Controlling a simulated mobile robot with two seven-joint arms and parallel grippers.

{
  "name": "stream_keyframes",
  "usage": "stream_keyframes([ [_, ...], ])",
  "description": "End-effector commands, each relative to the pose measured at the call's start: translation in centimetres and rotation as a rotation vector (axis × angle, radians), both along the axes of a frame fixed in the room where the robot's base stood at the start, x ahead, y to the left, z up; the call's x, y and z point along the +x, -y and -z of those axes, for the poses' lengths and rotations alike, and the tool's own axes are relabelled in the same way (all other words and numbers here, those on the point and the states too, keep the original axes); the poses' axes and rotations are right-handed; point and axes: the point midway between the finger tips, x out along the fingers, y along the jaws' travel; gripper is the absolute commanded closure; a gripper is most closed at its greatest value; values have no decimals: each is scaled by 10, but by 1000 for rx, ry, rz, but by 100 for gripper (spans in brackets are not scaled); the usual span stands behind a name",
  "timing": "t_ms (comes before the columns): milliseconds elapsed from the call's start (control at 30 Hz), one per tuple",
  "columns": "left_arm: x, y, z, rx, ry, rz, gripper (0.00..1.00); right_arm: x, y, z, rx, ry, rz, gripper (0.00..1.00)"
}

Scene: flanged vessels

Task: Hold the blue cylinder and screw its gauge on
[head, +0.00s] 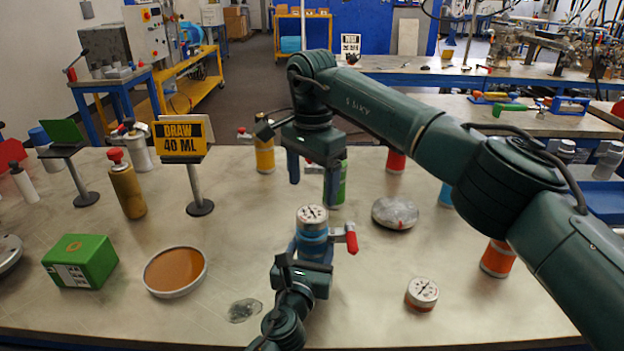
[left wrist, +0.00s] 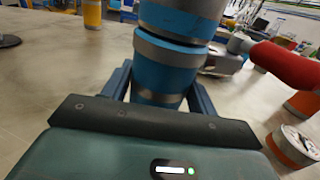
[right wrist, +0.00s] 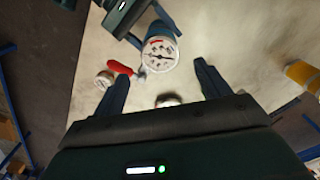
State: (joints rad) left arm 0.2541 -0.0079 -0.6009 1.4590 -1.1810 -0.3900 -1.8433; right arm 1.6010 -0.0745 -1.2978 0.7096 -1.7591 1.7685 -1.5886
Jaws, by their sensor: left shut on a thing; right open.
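The blue cylinder (head: 312,248) stands on the table's near middle, with a red-handled valve (head: 351,239) at its right. My left gripper (head: 310,259) is shut on it; in the left wrist view its fingers flank the blue body (left wrist: 160,78). A white-faced gauge (head: 312,214) with a blue band sits on top of the cylinder. I cannot tell how tightly it is seated. The dial also shows in the right wrist view (right wrist: 160,53). My right gripper (head: 313,190) is open and empty, pointing down above the table beyond the blue cylinder, apart from the gauge.
A green cylinder (head: 341,187) stands close by my right gripper in the head view. A second gauge (head: 422,291) with an orange-red band lies to the right, near an orange cylinder (head: 497,258). A grey disc (head: 395,212) and orange-topped dish (head: 175,271) flank the middle.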

Motion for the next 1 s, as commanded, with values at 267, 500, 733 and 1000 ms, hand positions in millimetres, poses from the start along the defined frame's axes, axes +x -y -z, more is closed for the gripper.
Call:
stream_keyframes([
  [267, 0, 1, 0, -1, -1, 2, 100, -1, 1, 31, -1, -4, 1, 25],
  [500, 0, 1, 0, -1, -1, 2, 100, 0, 0, 66, 1, -2, 2, 25],
  [733, 0, 1, 0, -1, -1, 2, 100, 0, 0, 79, -1, 1, 2, 25],
  [1000, 0, 1, 0, -1, 0, 2, 100, 0, 0, 80, -1, 1, 2, 25],
])
